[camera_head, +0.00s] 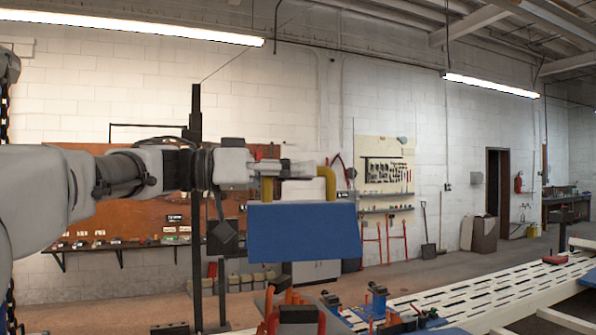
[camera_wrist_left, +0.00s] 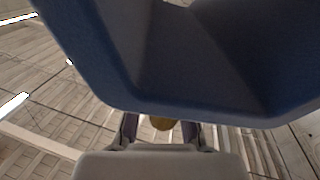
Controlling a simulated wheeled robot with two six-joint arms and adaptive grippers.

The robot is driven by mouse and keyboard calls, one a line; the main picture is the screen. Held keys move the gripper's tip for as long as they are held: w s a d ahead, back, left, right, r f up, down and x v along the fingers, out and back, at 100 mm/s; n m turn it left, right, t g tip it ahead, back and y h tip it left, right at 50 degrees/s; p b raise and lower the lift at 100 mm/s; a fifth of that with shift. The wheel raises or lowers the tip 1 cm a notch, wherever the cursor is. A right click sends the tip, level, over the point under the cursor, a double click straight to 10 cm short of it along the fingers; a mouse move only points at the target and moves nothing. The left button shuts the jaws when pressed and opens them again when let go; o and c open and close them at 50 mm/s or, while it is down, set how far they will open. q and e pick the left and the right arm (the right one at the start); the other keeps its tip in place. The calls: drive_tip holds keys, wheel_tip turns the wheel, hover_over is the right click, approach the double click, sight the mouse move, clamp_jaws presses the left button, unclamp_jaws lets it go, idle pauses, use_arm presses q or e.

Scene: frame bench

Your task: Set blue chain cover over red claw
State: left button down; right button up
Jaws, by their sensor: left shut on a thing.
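The blue chain cover (camera_head: 304,232) hangs in the air near the middle of the head view, roughly level, with a yellow handle (camera_head: 327,182) on top. My left gripper (camera_head: 298,168) is shut on this handle. In the left wrist view the cover (camera_wrist_left: 200,65) fills the upper part, and a bit of yellow handle shows between the fingers (camera_wrist_left: 162,130). A red-orange claw-like part (camera_head: 271,309) stands at the bottom edge of the head view, below the cover and apart from it. Its lower part is cut off. My right gripper is not in view.
A pale slotted bench frame (camera_head: 480,292) runs across the lower right. Small blue and dark fixtures (camera_head: 378,299) stand on its near end, close to the claw. A tool board (camera_head: 385,170) and brick wall lie well behind. The air around the cover looks clear.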

use_arm(q)
drive_tip(key=shift+w+a+f+b, duration=0.1)
drive_tip(key=shift+w+f+b, duration=0.2)
drive_tip(key=shift+f, duration=0.25)
drive_tip(key=b, duration=0.8)
hover_over(293, 307)
drive_tip(key=shift+d+f, duration=0.15)
drive_tip(key=shift+f, duration=3.45)
drive_tip(key=shift+d+f, duration=0.15)
drive_tip(key=shift+f, duration=3.45)
drive_tip(key=c, duration=1)
unclamp_jaws()
drive_tip(key=shift+f, duration=0.1)
drive_tip(key=shift+a, duration=0.3)
drive_tip(key=a, duration=0.3)
drive_tip(key=s+a, duration=0.1)
drive_tip(key=a, duration=0.3)
drive_tip(key=s+a, duration=0.1)
drive_tip(key=a, duration=0.3)
drive_tip(key=shift+s+a, duration=0.1)
